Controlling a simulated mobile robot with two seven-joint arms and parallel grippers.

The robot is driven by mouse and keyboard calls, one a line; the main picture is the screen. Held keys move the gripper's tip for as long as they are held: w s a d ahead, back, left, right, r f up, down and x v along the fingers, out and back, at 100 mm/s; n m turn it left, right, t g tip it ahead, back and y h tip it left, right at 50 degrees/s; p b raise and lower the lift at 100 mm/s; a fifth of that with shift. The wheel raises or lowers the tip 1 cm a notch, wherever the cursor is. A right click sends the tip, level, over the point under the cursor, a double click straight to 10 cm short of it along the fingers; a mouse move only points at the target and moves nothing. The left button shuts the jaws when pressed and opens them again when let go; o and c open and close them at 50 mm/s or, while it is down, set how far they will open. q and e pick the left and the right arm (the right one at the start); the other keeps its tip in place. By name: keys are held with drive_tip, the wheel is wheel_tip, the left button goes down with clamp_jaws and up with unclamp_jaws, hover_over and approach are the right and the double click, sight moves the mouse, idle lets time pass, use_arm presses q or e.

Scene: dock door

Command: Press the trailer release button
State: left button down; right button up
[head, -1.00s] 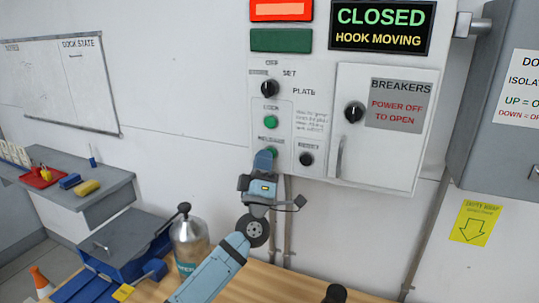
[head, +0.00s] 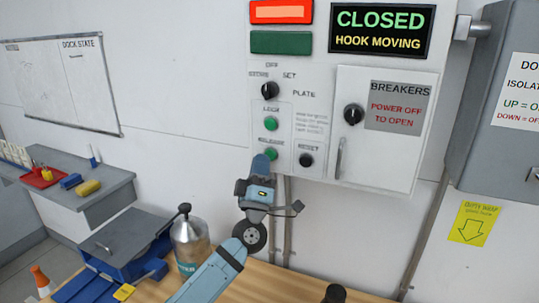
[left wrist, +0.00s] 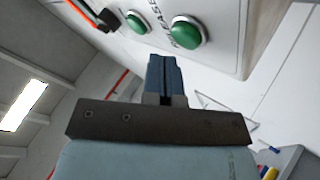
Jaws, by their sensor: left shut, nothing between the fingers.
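The green release button (head: 272,153) sits low on the white control box, under its small label. My left gripper (head: 261,160) is just below and left of it, with shut, empty fingers pointing up at the box. In the left wrist view the release button (left wrist: 187,32) shows whole, above and right of my left fingertips (left wrist: 163,58), with a gap visible between them. The green lock button (head: 270,124) is higher on the box. The display (head: 380,29) reads CLOSED, HOOK MOVING. My right gripper is not in view.
A black reset button (head: 306,160) is right of the release button. A selector knob (head: 269,91) and a breaker door (head: 385,145) are on the same box. A wooden bench top (head: 290,285) lies below, with a metal bottle (head: 190,245) on the left.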

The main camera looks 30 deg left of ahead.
use_arm(q)
drive_tip(key=s+p, duration=0.2)
drive_tip(key=s, duration=0.3)
drive_tip(key=shift+d, duration=0.15)
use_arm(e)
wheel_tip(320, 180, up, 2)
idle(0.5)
